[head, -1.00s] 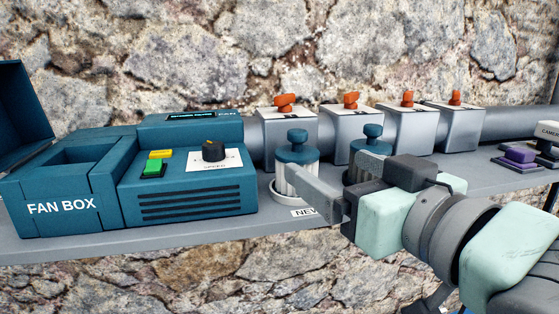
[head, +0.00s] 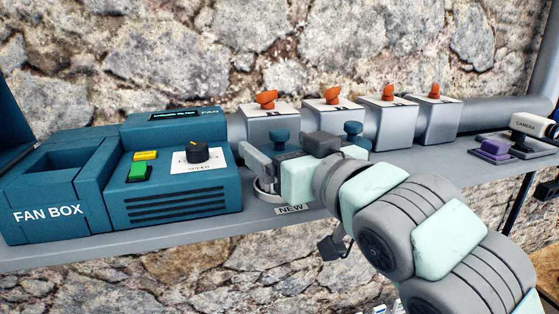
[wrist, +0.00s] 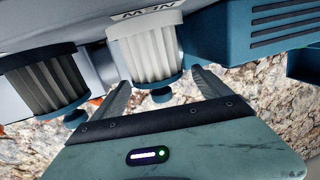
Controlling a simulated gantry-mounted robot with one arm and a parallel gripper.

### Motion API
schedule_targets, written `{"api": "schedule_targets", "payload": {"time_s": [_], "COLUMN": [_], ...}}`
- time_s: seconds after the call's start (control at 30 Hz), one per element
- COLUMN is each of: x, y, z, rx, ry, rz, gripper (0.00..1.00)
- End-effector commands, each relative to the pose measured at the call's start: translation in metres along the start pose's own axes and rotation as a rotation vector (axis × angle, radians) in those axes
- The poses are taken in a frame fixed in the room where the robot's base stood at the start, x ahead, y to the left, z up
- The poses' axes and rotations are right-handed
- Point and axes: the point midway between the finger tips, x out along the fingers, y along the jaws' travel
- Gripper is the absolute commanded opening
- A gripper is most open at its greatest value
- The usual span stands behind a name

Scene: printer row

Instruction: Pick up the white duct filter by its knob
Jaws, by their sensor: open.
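The white duct filter (wrist: 146,52) has pale pleats, a blue cap and a blue knob (wrist: 162,96). It appears upside down in the wrist view, beside the NEW label. In the head view my gripper hides most of it, and its knob (head: 280,138) shows above the jaws. My gripper (wrist: 161,80) is open, one finger on each side of the knob in the wrist view. Whether either finger touches it cannot be told. A second filter with dark grey pleats (wrist: 45,84) stands at the left in the wrist view; its blue knob (head: 353,130) shows behind my gripper.
The blue fan box (head: 178,180) stands close to the left of my gripper. Grey duct boxes with orange handles (head: 390,125) line the back. A purple button (head: 495,148) and camera (head: 535,125) are at the right.

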Motion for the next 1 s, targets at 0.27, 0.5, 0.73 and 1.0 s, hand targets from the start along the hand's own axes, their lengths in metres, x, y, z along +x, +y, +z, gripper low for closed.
{"api": "schedule_targets", "payload": {"time_s": [0.27, 0.5, 0.73, 1.0], "x": [0.009, 0.0088, 0.0088, 0.0088], "y": [0.0011, 0.0011, 0.0011, 0.0011], "z": [0.0009, 0.0011, 0.0011, 0.0011], "rx": [-0.001, 0.0, 0.001, 0.001], "ry": [-0.001, -0.001, -0.002, -0.002], "rz": [0.003, 0.003, 0.002, 0.002], "gripper": [0.88, 0.76, 0.57, 0.35]}}
